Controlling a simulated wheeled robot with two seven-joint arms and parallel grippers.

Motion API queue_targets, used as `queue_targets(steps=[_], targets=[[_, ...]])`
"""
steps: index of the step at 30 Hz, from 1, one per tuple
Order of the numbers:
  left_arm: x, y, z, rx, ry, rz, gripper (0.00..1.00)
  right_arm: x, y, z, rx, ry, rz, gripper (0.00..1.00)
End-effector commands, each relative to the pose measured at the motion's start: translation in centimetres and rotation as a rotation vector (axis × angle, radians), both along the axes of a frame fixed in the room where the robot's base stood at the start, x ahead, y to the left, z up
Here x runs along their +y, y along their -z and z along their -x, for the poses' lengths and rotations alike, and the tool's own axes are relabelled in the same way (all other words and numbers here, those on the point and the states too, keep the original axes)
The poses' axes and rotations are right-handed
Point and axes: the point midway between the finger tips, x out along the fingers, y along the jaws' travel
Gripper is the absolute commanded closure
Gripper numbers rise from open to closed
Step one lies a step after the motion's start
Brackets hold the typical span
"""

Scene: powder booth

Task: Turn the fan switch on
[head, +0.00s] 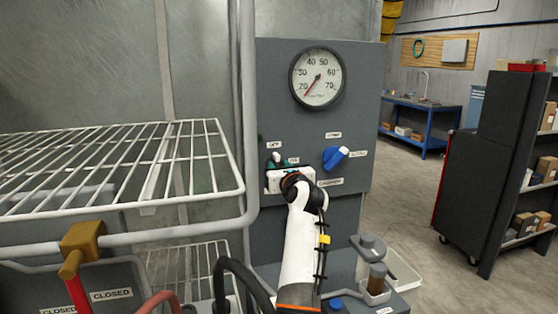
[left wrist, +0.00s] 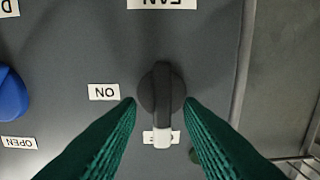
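The fan switch (left wrist: 162,95) is a round black knob with a raised bar and a white tip. In the left wrist view, which is upside down, the tip points down over a partly hidden label. The ON label (left wrist: 104,92) is left of the knob and the FAN label (left wrist: 162,3) is above it. My left gripper (left wrist: 161,104) has green ribbed fingers, one on each side of the bar, with gaps between them and it. In the head view my left gripper (head: 272,160) is at the grey panel and hides most of the switch. My right gripper is not in view.
A blue knob (head: 335,157) is on the panel (head: 350,100), right of the switch, below a round gauge (head: 317,78). A white wire rack (head: 120,165) and a pipe are at left. A grey shelf cart (head: 490,170) stands at right.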

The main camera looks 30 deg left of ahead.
Motion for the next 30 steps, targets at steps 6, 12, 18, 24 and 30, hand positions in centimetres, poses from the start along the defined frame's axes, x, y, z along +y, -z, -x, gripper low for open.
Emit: queue_targets(steps=[6,12,18,24,30], targets=[[0.5,0.0,0.0,0.0,0.002,0.0,0.66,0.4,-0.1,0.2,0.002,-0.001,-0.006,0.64],[0.6,0.0,0.0,-0.001,0.002,-0.001,0.66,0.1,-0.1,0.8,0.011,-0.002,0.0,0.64],[0.6,0.0,0.0,0.0,0.002,-0.001,0.89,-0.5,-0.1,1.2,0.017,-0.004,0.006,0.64],[0.6,0.0,0.0,0.0,0.002,-0.001,1.0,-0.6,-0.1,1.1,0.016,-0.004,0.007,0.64],[0.6,-0.1,0.0,0.021,0.002,-0.018,1.0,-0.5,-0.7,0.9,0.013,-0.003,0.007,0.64]])
